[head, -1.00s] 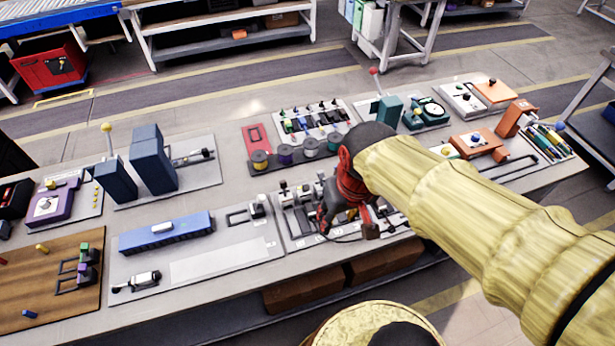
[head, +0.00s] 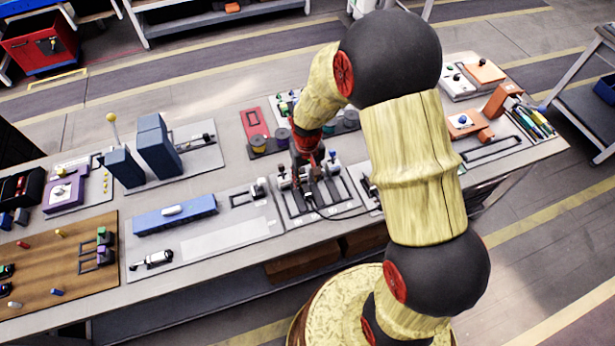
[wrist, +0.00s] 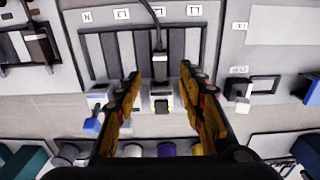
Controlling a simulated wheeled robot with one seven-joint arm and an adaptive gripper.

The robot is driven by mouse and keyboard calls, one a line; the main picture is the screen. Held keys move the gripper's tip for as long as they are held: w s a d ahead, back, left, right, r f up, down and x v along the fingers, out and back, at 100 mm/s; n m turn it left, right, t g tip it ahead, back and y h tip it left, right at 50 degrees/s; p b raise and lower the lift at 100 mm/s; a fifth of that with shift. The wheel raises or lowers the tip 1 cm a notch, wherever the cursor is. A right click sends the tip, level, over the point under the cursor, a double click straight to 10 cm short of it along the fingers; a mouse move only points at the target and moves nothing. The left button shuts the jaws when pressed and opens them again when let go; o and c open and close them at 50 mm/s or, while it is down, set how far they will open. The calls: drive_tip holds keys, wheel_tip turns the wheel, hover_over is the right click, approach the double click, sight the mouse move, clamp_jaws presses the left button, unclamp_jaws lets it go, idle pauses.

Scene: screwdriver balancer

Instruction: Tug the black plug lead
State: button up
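The black plug lead (wrist: 149,12) runs down from the top of the wrist view to a dark plug (wrist: 160,64) at the middle of a slotted grey panel (wrist: 208,50). A pale block with a yellow patch (wrist: 161,100) sits just below the plug. In the head view the lead (head: 345,216) curves off the panel's front side. My gripper (wrist: 160,73) is open, with one finger on each side of the plug and a gap on both sides. In the head view my gripper (head: 310,180) points down over the panel and partly hides the plug.
Pale sliders (wrist: 97,97) stand beside my fingers, one with a blue knob. Several spools (wrist: 166,149) lie beyond the panel. A blue box (head: 175,213) lies left of the panel, and tall dark blue blocks (head: 155,147) stand behind it.

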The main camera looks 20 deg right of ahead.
sight(307, 191)
drive_tip(key=shift+f+b, duration=0.65)
drive_tip(key=shift+f, duration=3.25)
drive_tip(key=shift+c, duration=1.3)
drive_tip(key=c, duration=0.7)
clamp_jaws()
drive_tip(key=shift+s, duration=0.15)
drive_tip(key=o, duration=1)
unclamp_jaws()
drive_tip(key=shift+w, duration=0.25)
drive_tip(key=shift+c, duration=0.2)
